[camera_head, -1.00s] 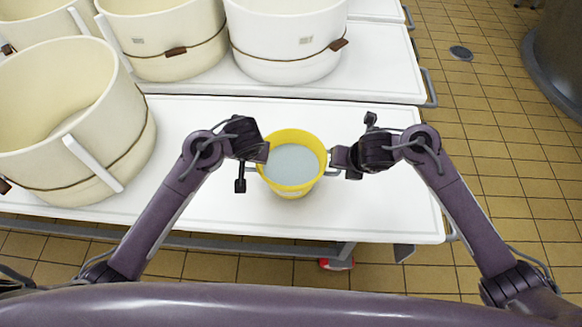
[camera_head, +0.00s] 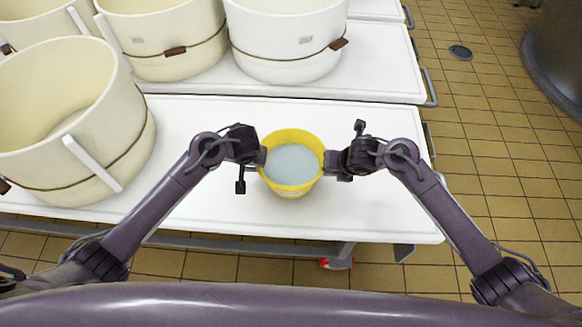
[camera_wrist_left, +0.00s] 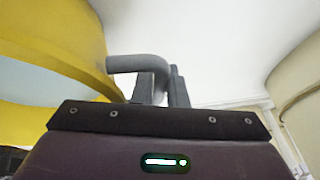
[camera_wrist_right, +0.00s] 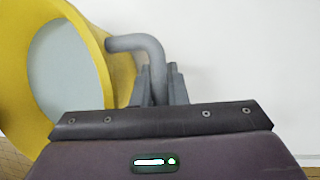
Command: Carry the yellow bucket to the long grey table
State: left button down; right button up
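The yellow bucket (camera_head: 292,184) stands upright on a white-topped table (camera_head: 385,215), with a flat pale grey-blue surface inside it. It has a grey bent handle on each side. My left gripper (camera_head: 262,156) is at its left handle (camera_wrist_left: 140,63), and the fingers close around the handle in the left wrist view. My right gripper (camera_head: 327,163) is at its right handle (camera_wrist_right: 136,43), with the fingers against both sides of it in the right wrist view. I cannot make out a long grey table in these views.
A large cream vat (camera_head: 60,120) stands left of the bucket on the same table. More cream and white vats (camera_head: 285,40) stand on a second white table (camera_head: 385,65) behind. Tiled floor (camera_head: 490,130) is open at right, with a dark round vat (camera_head: 560,60) at its far edge.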

grip_shut()
dwell(1.1)
